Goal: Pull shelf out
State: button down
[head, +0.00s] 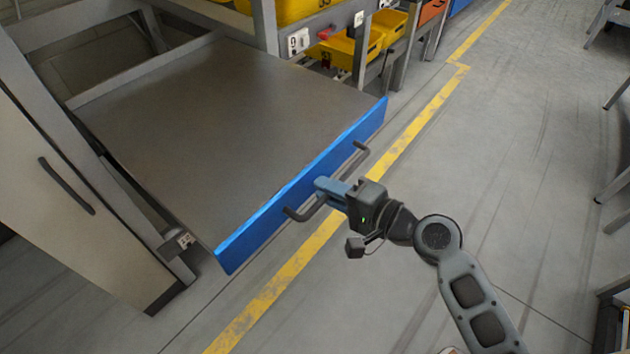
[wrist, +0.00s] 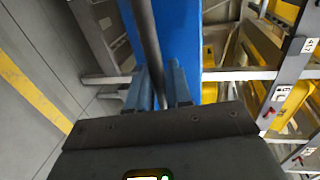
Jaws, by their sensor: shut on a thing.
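The shelf (head: 215,110) is a flat grey sheet with a blue front edge (head: 310,185), and it stands out from its metal frame over the floor. A dark bar handle (head: 299,214) is fixed to the blue front. My gripper (head: 325,190) is shut on the handle near its middle. In the wrist view, the handle (wrist: 147,45) runs between the two blue-grey fingers of my gripper (wrist: 158,88), with the blue front (wrist: 180,35) behind it. The exact finger contact is partly hidden in the head view.
A pale cabinet door (head: 75,190) with a dark handle stands at the left. Yellow bins (head: 350,50) sit in the rack behind the shelf. A yellow line (head: 285,283) runs along the floor in front of the shelf.

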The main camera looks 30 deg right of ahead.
jog(key=shift+s+d, duration=0.1)
jog(key=shift+s, duration=0.15)
jog(key=c, duration=1.2)
grip_release()
jog(key=shift+w, duration=0.1)
jog(key=shift+v, duration=3.9)
jog(key=shift+f, duration=0.1)
